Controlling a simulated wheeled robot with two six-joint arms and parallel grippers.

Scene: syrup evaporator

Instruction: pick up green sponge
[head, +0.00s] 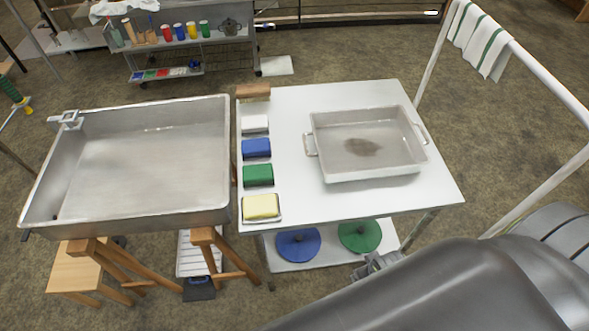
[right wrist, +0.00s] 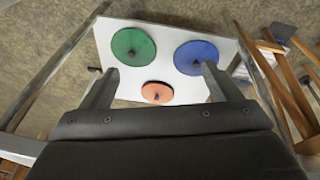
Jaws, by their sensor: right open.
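The green sponge (head: 258,175) lies on the left side of the white table (head: 300,205), in a column of blocks. It sits between the blue sponge (head: 256,148) and the yellow sponge (head: 261,206). My right gripper (head: 376,268) is at the lower right in the head view, in front of the table's front edge and well apart from the green sponge; my arm partly covers it. In the right wrist view my right gripper (right wrist: 158,78) is open, with nothing between its fingers. The green sponge is not visible in that view. My left gripper is out of view.
A metal pan (head: 370,175) with a brown stain stands on the table's right half. A large metal basin (head: 140,215) stands at left. A white block (head: 255,124) and a brown brush (head: 253,91) lie behind the sponges. The lower shelf (right wrist: 185,92) holds round lids.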

